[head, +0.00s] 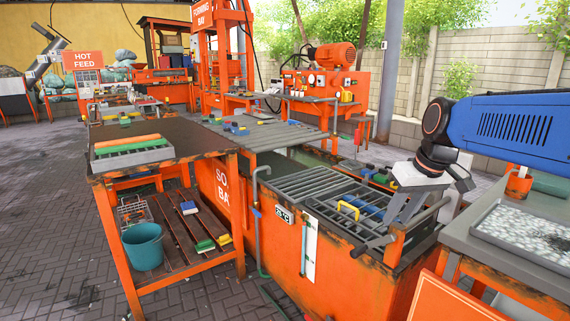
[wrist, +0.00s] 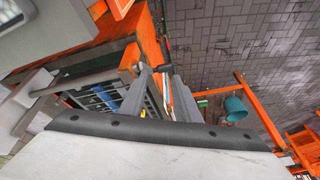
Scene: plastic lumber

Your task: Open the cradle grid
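The cradle grid (head: 305,185) is a frame of grey bars lying flat across the top of the orange tank. A yellow handle (head: 348,209) stands up near its right part. A grey lever bar (head: 377,243) sticks out at the tank's front right corner. My gripper (head: 395,222) points down over that corner, close to the lever bar. In the wrist view, my gripper's two grey fingers (wrist: 163,74) stand apart. A dark bar end shows between or just beyond their tips; whether it touches them I cannot tell. Blue and green pieces lie under the bars.
A worktable (head: 160,138) with a tray of coloured bars stands left of the tank (head: 275,235). A teal bucket (head: 143,246) is on its lower shelf, also in the wrist view (wrist: 236,108). A grey table with a tray of white pellets (head: 525,236) stands at the right.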

